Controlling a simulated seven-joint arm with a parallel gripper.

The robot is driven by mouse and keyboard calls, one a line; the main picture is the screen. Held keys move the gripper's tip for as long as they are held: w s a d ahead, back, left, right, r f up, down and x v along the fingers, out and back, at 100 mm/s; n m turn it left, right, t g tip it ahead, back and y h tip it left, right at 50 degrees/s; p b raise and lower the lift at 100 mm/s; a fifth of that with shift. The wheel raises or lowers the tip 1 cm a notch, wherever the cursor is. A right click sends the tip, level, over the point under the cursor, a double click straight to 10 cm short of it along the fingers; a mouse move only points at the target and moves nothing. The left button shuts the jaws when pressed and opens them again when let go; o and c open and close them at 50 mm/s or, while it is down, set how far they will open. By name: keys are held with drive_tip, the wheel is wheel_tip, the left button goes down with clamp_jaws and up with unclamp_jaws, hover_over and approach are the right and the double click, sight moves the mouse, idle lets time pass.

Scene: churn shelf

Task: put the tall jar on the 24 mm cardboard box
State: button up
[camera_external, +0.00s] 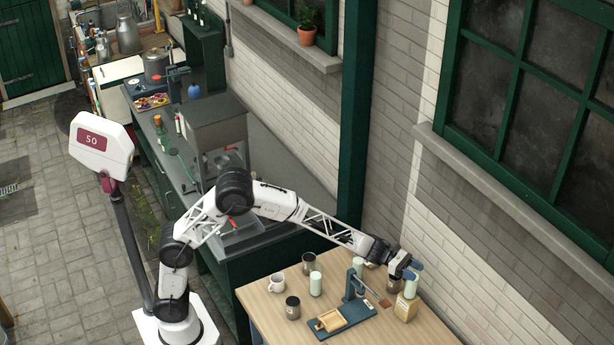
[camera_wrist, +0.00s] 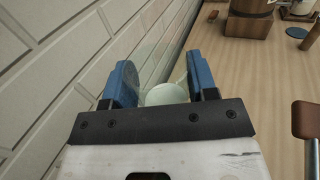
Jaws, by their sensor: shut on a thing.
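My gripper (camera_external: 410,270) is at the right end of the table, close to the brick wall. Its blue fingers are closed on a pale green jar (camera_external: 410,289), which I take to be the tall jar. In the wrist view the jar's round pale green end (camera_wrist: 165,95) shows between the two fingers (camera_wrist: 162,85), with clear glass around it. A tan cardboard box (camera_external: 405,308) stands on the table directly below the jar in the outside view. I cannot tell whether the jar touches the box. The box's thickness cannot be read.
A blue lever stand (camera_external: 345,318) with a wooden tray is left of the box; its brown handle (camera_wrist: 303,120) shows in the wrist view. The wall (camera_wrist: 50,60) is close.

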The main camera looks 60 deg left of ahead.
drive_tip(key=o, duration=1.4)
drive_tip(key=shift+f, duration=0.1)
drive_tip(key=shift+o, duration=0.2)
drive_tip(key=shift+s+a, duration=0.1)
drive_tip(key=shift+a, duration=0.2)
drive_tip(key=v, duration=1.1)
drive_tip(key=shift+a, duration=0.2)
drive_tip(key=shift+s, duration=0.1)
